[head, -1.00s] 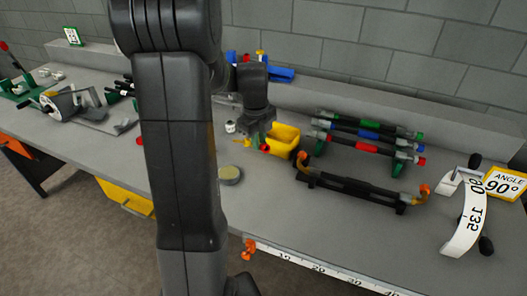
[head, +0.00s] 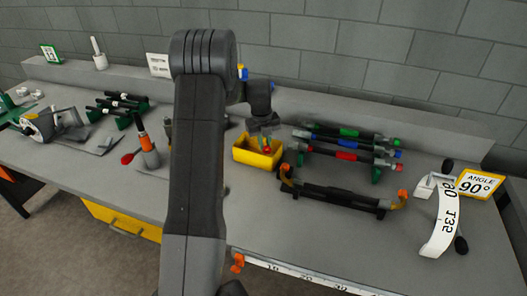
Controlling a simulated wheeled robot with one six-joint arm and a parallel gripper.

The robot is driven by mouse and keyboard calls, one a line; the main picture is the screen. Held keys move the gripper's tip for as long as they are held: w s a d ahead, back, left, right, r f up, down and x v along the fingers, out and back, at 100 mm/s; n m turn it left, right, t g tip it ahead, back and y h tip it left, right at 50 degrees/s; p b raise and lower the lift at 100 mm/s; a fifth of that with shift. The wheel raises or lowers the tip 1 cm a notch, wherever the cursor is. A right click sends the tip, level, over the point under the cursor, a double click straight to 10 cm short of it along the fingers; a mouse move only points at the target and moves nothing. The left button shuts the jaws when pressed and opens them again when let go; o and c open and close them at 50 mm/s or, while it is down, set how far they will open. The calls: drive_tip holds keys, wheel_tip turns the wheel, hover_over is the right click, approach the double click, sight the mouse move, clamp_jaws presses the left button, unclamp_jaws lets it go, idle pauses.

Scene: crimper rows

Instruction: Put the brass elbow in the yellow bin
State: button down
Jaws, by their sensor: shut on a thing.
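The yellow bin (head: 240,154) stands on the bench left of the tube racks, its front wall and rim in view. My gripper (head: 265,143) points down over the bin's opening, its tips at about rim height in the picture. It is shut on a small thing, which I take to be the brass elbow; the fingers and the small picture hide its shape. A red spot shows at the fingertips. I cannot tell whether the held thing touches the bin.
Right of the bin is a rack of tubes (head: 345,143) with coloured ends. In front of it lies a black bar fixture (head: 335,193) with orange ends. An angle gauge (head: 443,220) stands at the right. A lever tool (head: 147,150) stands left of my arm.

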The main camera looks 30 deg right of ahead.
drive_tip(key=shift+f, duration=2.1)
drive_tip(key=shift+f, duration=0.1)
drive_tip(key=c, duration=1.8)
unclamp_jaws()
drive_tip(key=shift+f, duration=0.15)
drive_tip(key=o, duration=0.4)
drive_tip(key=shift+o, duration=0.2)
wheel_tip(320, 180, up, 12)
drive_tip(key=a, duration=0.1)
drive_tip(key=shift+r, duration=0.25)
